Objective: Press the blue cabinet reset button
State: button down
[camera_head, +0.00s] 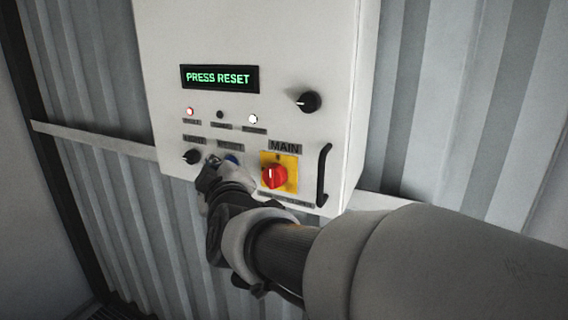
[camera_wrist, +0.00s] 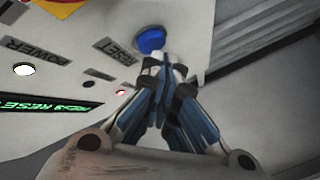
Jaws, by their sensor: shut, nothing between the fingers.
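The fingertips of my gripper (camera_wrist: 166,63) are together and empty, pointing at the panel close to the button's edge. I cannot tell whether they touch it. A lit green display (camera_head: 219,78) reads PRESS RESET.
A red rotary switch (camera_head: 274,176) on a yellow plate is right of the button, with a black handle (camera_head: 323,175) beyond. Small red (camera_head: 190,112) and white (camera_head: 253,118) lamps are lit above.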

jog(key=shift+w+d, duration=0.2)
jog(key=shift+w, duration=0.3)
dwell(0.8)
jog(key=shift+s+a, duration=0.1)
jog(key=shift+s, duration=0.05)
jog(key=shift+s+a+p, duration=0.25)
jog(key=shift+s+p, duration=0.1)
jog(key=shift+s, duration=0.35)
jog(key=shift+s+a+p, duration=0.3)
jog(key=shift+s+p, duration=0.2)
jog(key=shift+s, duration=0.25)
jog(key=shift+s+a+p, duration=0.35)
jog(key=shift+s+p, duration=0.15)
jog(key=shift+s, duration=0.3)
jog(key=shift+s+a+p, duration=0.3)
jog(key=shift+s+p, duration=0.2)
jog(key=shift+s, duration=0.25)
